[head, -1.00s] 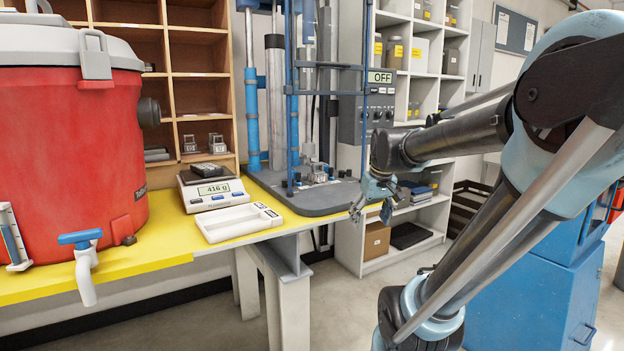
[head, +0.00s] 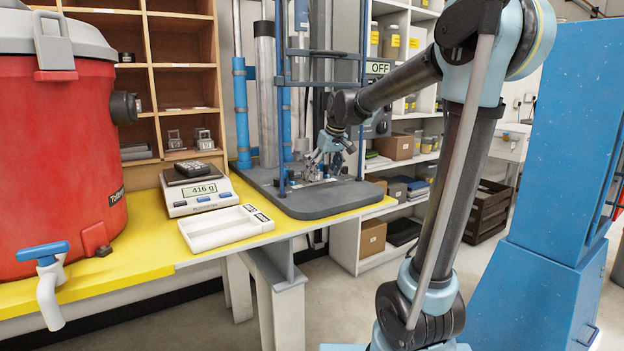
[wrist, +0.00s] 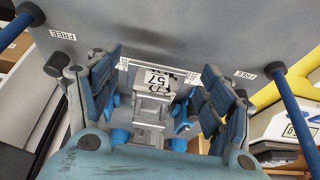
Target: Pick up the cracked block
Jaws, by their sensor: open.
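A grey block marked 57 (wrist: 156,80) stands on the base plate of the blue-framed test machine, between small blue clamps (wrist: 182,118). Dark marks show beside its number; I cannot tell whether they are cracks. My gripper (wrist: 160,72) is open, with one dark blue padded finger on each side of the block and a gap to it. In the head view my gripper (head: 325,155) reaches inside the machine frame, low over the plate. It hides most of the block there.
The machine's blue posts (head: 281,110) stand close around my gripper. A scale (head: 195,195) reading 416 g carries a dark object. A white tray (head: 222,232) lies empty in front. A red cooler (head: 50,150) stands left on the yellow bench (head: 130,250). Two small blocks (head: 203,138) sit on the shelf.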

